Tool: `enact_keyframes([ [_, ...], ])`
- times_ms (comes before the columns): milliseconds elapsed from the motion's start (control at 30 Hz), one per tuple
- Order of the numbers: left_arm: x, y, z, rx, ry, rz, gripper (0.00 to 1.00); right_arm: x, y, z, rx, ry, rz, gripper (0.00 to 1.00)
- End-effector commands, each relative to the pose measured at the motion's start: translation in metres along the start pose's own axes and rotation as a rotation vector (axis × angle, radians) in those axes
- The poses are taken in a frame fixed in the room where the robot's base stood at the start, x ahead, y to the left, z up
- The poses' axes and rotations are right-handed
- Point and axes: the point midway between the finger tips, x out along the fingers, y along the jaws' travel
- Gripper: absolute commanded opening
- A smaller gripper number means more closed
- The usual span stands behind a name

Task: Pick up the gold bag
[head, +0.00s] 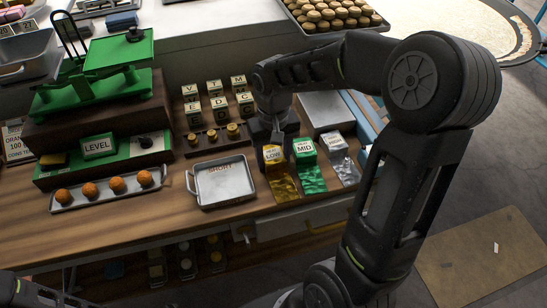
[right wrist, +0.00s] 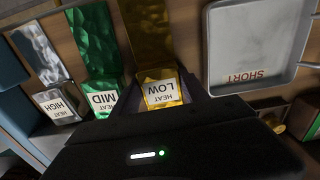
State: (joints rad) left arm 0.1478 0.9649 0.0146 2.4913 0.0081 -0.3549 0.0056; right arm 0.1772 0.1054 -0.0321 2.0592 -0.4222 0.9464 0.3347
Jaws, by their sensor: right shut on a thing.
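The gold bag (head: 284,188), labelled HEAT LOW, lies on the wooden counter, its label end towards my right gripper. My right gripper (head: 272,148) reaches down over that end and is shut on it. In the right wrist view the gold bag (right wrist: 149,38) sits between the two fingers (right wrist: 162,95), its foil running away from them. The green HEAT MID bag (head: 312,178) and the silver HEAT HIGH bag (head: 345,168) lie beside it. A dark part of my left arm shows in the bottom left corner; its fingers are not clear.
A metal tray labelled SHORT (head: 226,184) lies just left of the gold bag. Lettered blocks (head: 216,88) and small brass weights stand behind. A green scale (head: 110,70) and a tray of orange balls (head: 105,190) are at left.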

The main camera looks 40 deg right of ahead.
Motion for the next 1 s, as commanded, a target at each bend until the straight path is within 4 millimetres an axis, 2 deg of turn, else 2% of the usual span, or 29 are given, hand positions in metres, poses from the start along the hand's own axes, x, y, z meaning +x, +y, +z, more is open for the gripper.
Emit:
enact_keyframes([
  [167, 0.002, -0.001, 0.0, 0.0, 0.0, 0.0, 0.33, -0.013, 0.0, -0.001, 0.0, 0.005, 0.0, 0.1],
  [600, 0.011, -0.003, -0.002, 0.003, 0.003, 0.004, 0.33, -0.09, 0.0, -0.001, -0.001, 0.004, -0.001, 0.1],
  [733, 0.011, -0.003, -0.002, 0.003, 0.004, 0.004, 0.33, -0.099, 0.0, 0.0, -0.001, 0.001, -0.001, 0.1],
  [1000, 0.011, -0.003, -0.002, 0.003, 0.004, 0.004, 0.33, -0.1, 0.0, 0.0, 0.0, 0.0, 0.0, 0.1],
])
